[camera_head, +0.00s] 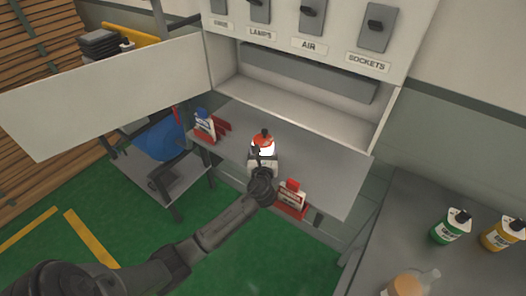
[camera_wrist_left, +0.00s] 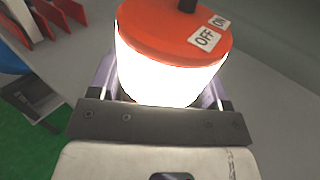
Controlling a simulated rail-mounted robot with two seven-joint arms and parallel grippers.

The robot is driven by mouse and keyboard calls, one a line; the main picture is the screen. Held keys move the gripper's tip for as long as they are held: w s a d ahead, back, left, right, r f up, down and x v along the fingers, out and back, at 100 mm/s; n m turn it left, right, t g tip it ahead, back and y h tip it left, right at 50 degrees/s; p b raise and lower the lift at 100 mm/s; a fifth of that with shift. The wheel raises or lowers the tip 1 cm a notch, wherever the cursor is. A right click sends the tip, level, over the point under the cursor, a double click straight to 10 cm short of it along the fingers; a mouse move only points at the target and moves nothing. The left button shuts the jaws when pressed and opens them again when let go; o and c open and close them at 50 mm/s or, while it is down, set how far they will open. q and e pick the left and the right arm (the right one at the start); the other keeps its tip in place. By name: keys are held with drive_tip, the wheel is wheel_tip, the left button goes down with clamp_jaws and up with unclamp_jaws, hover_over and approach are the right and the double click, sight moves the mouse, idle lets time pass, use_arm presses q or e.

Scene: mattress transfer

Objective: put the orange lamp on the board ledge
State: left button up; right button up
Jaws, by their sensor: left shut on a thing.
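The lamp has an orange-red cap with a black knob, OFF and ON labels and a brightly glowing white body. It shows in the head view (camera_head: 263,140) and fills the upper middle of the left wrist view (camera_wrist_left: 170,75). My left gripper (camera_head: 262,158) is shut around the lamp's body, with fingers on both sides in the wrist view (camera_wrist_left: 168,92). The lamp is upright, over the grey ledge (camera_head: 335,180) below the switch board (camera_head: 285,42). I cannot tell whether its base touches the ledge. My right gripper is not in view.
An open white door (camera_head: 110,90) hangs at left. Green (camera_head: 451,228) and yellow (camera_head: 502,235) bottles stand on the right-hand table (camera_head: 400,225). The ledge's right part is clear.

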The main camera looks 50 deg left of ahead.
use_arm(q)
drive_tip(key=o, duration=1.2)
drive_tip(key=shift+c, duration=0.2)
drive_tip(key=shift+r, duration=0.2)
drive_tip(key=shift+p+v, duration=0.5)
drive_tip(key=shift+v, duration=2.2)
drive_tip(key=shift+f, duration=0.1)
